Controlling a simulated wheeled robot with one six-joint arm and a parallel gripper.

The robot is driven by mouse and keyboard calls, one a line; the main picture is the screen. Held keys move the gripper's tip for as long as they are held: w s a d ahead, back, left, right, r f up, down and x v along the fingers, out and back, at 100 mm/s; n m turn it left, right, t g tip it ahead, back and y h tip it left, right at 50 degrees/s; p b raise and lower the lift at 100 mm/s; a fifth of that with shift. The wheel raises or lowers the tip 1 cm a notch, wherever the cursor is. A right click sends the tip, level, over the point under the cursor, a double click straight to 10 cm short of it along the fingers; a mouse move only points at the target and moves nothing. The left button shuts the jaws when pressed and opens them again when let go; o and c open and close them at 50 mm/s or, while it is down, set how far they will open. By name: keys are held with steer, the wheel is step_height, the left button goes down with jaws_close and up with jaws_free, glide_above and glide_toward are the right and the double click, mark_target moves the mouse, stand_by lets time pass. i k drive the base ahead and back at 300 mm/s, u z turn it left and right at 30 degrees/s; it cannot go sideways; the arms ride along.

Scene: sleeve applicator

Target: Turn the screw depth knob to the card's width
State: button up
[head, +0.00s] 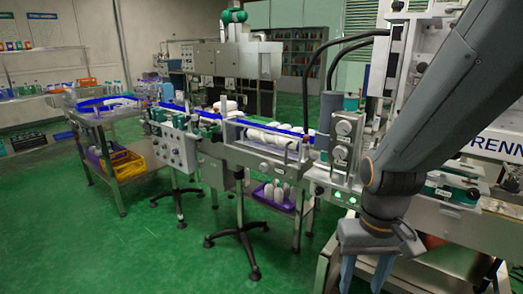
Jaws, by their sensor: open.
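A grey control panel (338,145) stands upright at the right end of the conveyor line. It carries round metal knobs, an upper knob (343,128) and a lower knob (341,153), with small labels that I cannot read. More knobs show on a panel (174,150) further left. I cannot tell which is the screw depth knob, and I cannot make out the card with the width. My gripper (364,274) is open and empty, its blue fingers pointing down at the bottom right, below the control panel and apart from it.
The conveyor (262,151) with white bottles runs to the back left. A purple crate (291,204) of bottles sits under it, and a yellow crate (129,171) stands on a cart. A large machine (500,140) fills the right. Green floor (150,240) is clear at front left.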

mark_target(264, 168)
steer(key=u, duration=0.8)
steer(key=i, duration=1.45)
steer(key=u, duration=1.65)
steer(key=i, duration=1.75)
steer(key=u, duration=1.15)
steer(key=i, duration=0.3)
steer(key=z, duration=3.15)
